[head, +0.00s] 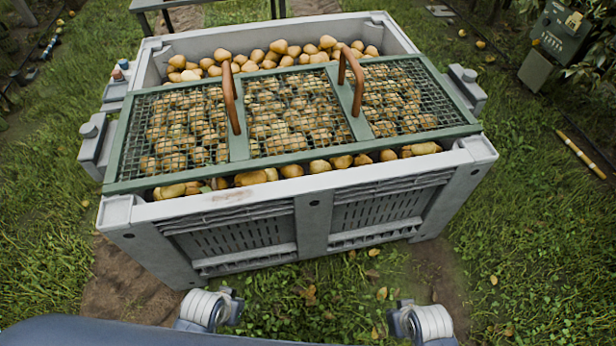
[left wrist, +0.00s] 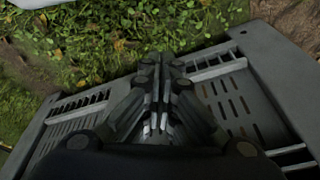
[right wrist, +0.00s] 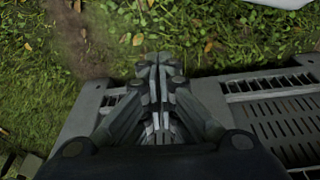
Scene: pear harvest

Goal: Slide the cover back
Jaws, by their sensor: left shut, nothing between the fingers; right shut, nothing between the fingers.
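The cover (head: 240,150) is a green frame with wire mesh panels and two upright brown handles, a left one (head: 230,98) and a right one (head: 352,82). It lies across the grey crate (head: 314,222), which is full of pears (head: 278,48). Pears show uncovered in a wide strip at the back and a thin strip at the front. My left gripper (left wrist: 158,62) is shut and empty, in front of the crate's slotted wall. My right gripper (right wrist: 155,64) is also shut and empty by that wall. Both are well apart from the handles.
Grey brackets stand at the crate's left (head: 96,140) and right (head: 466,88) sides. A dark green box (head: 562,32) stands at the far right, and a yellow-tipped stick (head: 580,154) lies on the grass. Grass around the crate is mostly clear.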

